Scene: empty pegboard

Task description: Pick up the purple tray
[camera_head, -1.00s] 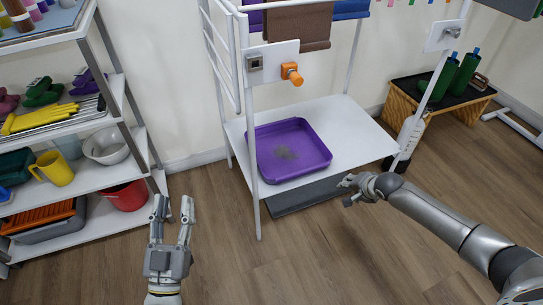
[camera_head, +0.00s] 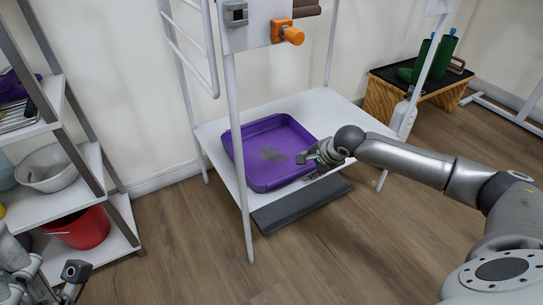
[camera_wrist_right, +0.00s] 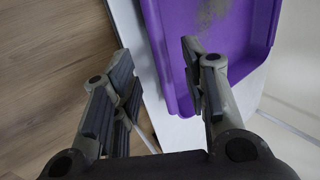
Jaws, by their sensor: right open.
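The purple tray (camera_head: 262,172) lies flat on the white lower shelf of a rack, with a greyish dirt patch on its floor. My right gripper (camera_head: 306,158) is at the tray's right side. In the right wrist view, the open, empty right gripper (camera_wrist_right: 157,58) has one finger over the inside of the tray (camera_wrist_right: 232,48) and the other outside it, with the tray's edge between them. I cannot tell whether either finger touches the tray. My left gripper (camera_head: 50,278) shows only partly at the lower left, away from the tray; its jaw opening is unclear.
The rack's front post (camera_head: 238,150) stands just left of the tray. A dark grey slab (camera_head: 300,206) lies below the shelf. An orange knob (camera_head: 292,36) juts out above. A shelving unit with a red bucket (camera_head: 80,228) stands at left. The floor in front is clear.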

